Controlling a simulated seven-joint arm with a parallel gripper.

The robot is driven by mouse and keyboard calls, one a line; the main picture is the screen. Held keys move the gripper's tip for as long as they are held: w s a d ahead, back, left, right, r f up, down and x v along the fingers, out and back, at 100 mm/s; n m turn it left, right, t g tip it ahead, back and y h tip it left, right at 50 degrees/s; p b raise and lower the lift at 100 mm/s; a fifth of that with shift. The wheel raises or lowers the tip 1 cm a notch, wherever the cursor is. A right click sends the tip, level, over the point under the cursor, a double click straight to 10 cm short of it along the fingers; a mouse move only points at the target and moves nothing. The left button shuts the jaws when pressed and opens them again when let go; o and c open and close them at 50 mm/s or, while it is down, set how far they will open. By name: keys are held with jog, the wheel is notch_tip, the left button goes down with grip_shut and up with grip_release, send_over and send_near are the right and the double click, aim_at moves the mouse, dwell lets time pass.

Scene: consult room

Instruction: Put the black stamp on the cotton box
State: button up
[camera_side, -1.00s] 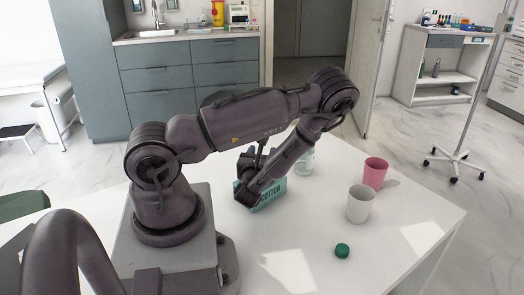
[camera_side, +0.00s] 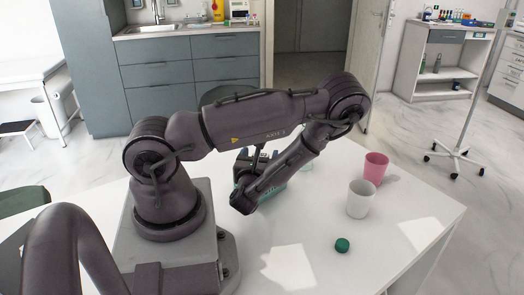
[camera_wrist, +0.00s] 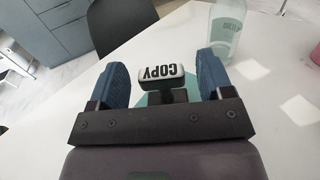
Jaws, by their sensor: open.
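The black stamp (camera_wrist: 161,78) with a white "COPY" label is in the middle of the wrist view, between my fingers. My gripper (camera_wrist: 162,66) is open, with a blue finger on either side of the stamp and a visible gap to each. The teal cotton box (camera_wrist: 143,99) shows just behind and below the stamp, partly covered by it and by my gripper. The stamp appears to be on or just over the box; contact is hidden. In the side view, my arm covers most of the cotton box (camera_side: 277,184).
A clear bottle (camera_wrist: 226,38) stands beyond my gripper to the right. On the white table are a pink cup (camera_side: 376,168), a white cup (camera_side: 361,200) and a green cap (camera_side: 342,245). The table's front right is mostly clear.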

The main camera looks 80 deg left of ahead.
jog(key=shift+v, duration=1.85)
jog(key=shift+w, duration=0.1)
